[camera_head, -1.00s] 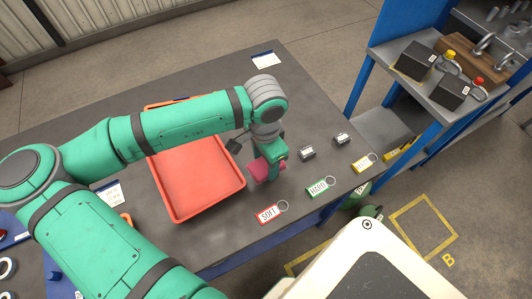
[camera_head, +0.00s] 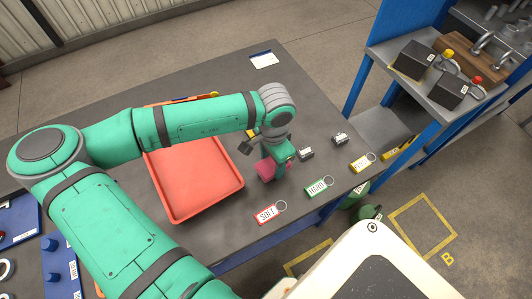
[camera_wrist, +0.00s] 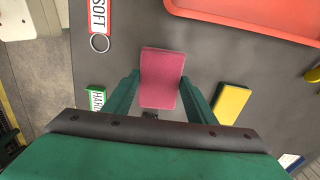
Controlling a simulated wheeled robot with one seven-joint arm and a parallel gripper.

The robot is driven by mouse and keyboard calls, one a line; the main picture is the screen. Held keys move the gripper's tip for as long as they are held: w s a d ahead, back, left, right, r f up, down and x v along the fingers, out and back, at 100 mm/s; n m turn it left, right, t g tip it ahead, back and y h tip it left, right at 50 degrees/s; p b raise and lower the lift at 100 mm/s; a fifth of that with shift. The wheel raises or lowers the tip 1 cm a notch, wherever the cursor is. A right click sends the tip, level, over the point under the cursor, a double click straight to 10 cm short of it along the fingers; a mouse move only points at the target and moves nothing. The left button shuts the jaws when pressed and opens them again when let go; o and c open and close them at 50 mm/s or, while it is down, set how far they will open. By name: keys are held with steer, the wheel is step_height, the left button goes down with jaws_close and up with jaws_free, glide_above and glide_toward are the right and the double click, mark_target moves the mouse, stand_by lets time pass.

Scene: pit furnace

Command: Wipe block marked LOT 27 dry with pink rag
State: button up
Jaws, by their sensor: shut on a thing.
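The pink rag (camera_head: 266,169) is a folded pad in my gripper (camera_wrist: 160,88). In the wrist view the rag (camera_wrist: 162,76) lies flat between the two green fingers, which are shut on it. Two small grey metal blocks stand on the dark table to the right of my gripper, a nearer one (camera_head: 306,153) and a farther one (camera_head: 341,139). Both have pale labels too small to read, so I cannot tell which is LOT 27. The rag is apart from both. A small dark thing (camera_wrist: 150,115) shows just below the rag in the wrist view; I cannot tell what it is.
A red-orange tray (camera_head: 180,212) lies left of my gripper. Tags marked SOFT (camera_head: 268,214) and HARD (camera_head: 317,187), and a yellow tag (camera_head: 361,164), line the table's near right edge. A yellow piece (camera_wrist: 231,103) lies beside my gripper. A blue-framed bench (camera_head: 385,125) stands at right.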

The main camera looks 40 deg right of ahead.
mark_target(264, 172)
steer(key=shift+a, duration=1.65)
steer(key=shift+d, duration=1.5)
steer(key=shift+a, duration=1.55)
steer(key=shift+d+f, duration=0.1)
steer(key=shift+d, duration=1.5)
steer(key=shift+a, duration=1.55)
steer(key=shift+d, duration=1.65)
steer(key=shift+w+r, duration=0.1)
steer(key=shift+r, duration=1.65)
steer(key=shift+s+r, duration=0.2)
steer(key=shift+r, duration=0.95)
steer(key=shift+w+r, duration=0.2)
steer(key=shift+r, duration=1)
